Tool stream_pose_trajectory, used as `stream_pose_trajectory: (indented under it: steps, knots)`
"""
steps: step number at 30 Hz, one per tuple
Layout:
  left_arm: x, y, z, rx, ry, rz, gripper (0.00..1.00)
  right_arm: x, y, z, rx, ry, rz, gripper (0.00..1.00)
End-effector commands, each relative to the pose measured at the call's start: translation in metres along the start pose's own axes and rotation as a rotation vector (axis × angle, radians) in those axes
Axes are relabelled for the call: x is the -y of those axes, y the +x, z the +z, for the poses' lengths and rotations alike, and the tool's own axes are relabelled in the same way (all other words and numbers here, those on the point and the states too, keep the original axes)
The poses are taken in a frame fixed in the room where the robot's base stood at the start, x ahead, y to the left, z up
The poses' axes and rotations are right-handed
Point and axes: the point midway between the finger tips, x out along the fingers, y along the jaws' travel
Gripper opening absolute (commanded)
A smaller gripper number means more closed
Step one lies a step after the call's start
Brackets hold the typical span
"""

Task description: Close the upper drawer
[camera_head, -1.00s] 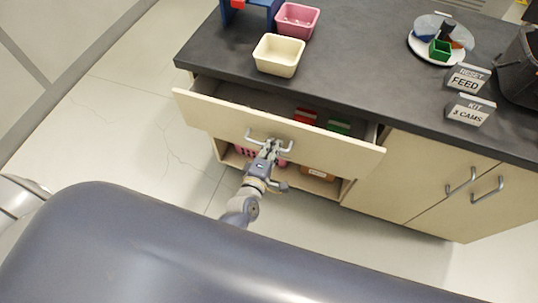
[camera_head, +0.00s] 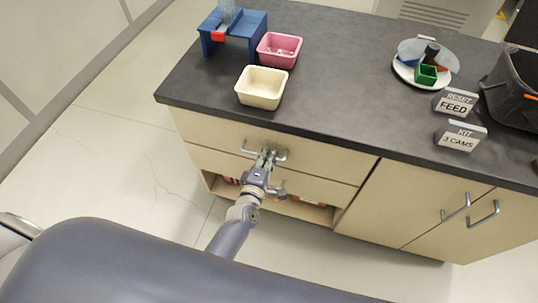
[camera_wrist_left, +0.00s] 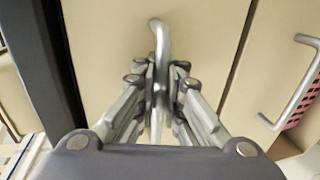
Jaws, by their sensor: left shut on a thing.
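The upper drawer (camera_head: 325,152) is the top pale wooden front under the dark countertop. Its front now sits flush with the cabinet face, and its inside is hidden. It has a metal bar handle (camera_head: 245,149). My left gripper (camera_head: 267,156) is at that handle, with its fingers shut on it. In the left wrist view, my left gripper (camera_wrist_left: 160,80) has its fingers on both sides of the handle bar (camera_wrist_left: 157,32). My right gripper is not in view.
A lower drawer front (camera_head: 312,190) and an open shelf lie below. On the countertop (camera_head: 350,85) stand a cream bin (camera_head: 261,88), a pink bin (camera_head: 279,50), a blue stand (camera_head: 240,28), a plate with parts (camera_head: 424,75) and signs (camera_head: 456,103). Cabinet doors (camera_head: 415,205) are to the right.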

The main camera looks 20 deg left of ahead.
Motion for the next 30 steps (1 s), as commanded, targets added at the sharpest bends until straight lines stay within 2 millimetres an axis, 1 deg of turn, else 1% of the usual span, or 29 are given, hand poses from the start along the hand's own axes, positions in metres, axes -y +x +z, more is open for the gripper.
stream_pose_trajectory:
  steps: [1,2,3,4,13,17,20,23,30]
  knots:
    - [-0.002,0.001,0.001,0.001,-0.001,0.004,0.0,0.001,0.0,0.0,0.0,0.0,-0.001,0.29]
    - [-0.002,0.001,0.001,0.001,0.0,0.004,0.13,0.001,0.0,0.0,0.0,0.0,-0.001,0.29]
    - [-0.002,0.001,0.001,0.001,0.0,0.004,0.22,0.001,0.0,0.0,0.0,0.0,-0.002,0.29]
    - [-0.002,0.001,0.001,0.001,0.0,0.004,0.29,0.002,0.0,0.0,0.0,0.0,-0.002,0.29]
    - [-0.001,0.0,0.0,0.0,0.0,0.002,0.29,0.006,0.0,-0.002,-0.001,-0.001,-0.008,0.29]
    - [-0.001,-0.005,0.0,0.0,0.0,0.002,0.29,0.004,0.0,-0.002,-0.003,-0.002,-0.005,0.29]
    - [0.0,-0.017,0.0,0.001,0.0,0.0,0.29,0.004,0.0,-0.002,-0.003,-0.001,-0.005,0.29]
    - [0.001,-0.035,0.0,0.001,-0.001,-0.002,0.29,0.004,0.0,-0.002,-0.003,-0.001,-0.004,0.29]
    - [0.001,-0.082,0.0,0.002,0.0,-0.001,0.29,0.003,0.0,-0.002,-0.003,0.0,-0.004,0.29]
